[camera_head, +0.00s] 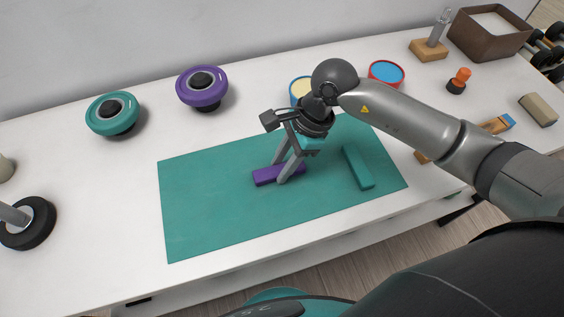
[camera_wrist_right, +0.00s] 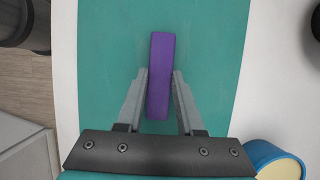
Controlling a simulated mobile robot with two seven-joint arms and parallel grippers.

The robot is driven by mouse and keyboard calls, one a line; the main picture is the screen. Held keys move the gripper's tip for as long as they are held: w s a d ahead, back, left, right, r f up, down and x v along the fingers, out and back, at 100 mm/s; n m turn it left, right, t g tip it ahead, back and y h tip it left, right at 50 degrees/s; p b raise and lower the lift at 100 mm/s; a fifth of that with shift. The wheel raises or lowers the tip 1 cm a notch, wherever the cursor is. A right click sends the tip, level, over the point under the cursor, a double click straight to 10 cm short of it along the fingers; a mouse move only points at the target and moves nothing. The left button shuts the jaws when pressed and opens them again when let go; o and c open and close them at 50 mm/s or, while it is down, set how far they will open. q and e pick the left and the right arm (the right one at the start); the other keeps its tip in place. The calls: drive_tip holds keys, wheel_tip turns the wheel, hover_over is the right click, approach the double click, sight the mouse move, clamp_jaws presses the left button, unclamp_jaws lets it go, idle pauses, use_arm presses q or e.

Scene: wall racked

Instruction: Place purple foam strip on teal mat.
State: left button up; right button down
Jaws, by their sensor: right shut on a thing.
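The purple foam strip (camera_head: 265,176) is at the middle of the teal mat (camera_head: 205,222). In the right wrist view the strip (camera_wrist_right: 161,62) lies lengthwise between the two fingers, over the mat (camera_wrist_right: 112,50). My right gripper (camera_head: 280,176) points down and is shut on the strip, with a finger on each long side. The strip is on the mat or just above it; I cannot tell if it touches. My left gripper is not in view.
A teal strip (camera_head: 357,168) lies on the mat's right part. Teal (camera_head: 113,115) and purple (camera_head: 202,88) round objects stand behind the mat on the white table (camera_head: 85,190). Blue (camera_head: 300,88) and red (camera_head: 386,73) rimmed containers stand at the back. The mat's left part is clear.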

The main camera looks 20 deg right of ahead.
drive_tip(key=shift+f, duration=0.15)
drive_tip(key=c, duration=0.5)
unclamp_jaws()
drive_tip(key=shift+c, duration=0.2)
drive_tip(key=shift+r, duration=0.3)
drive_tip(key=p+v, duration=0.1)
drive_tip(key=v, duration=1.1)
drive_tip(key=shift+a, duration=0.15)
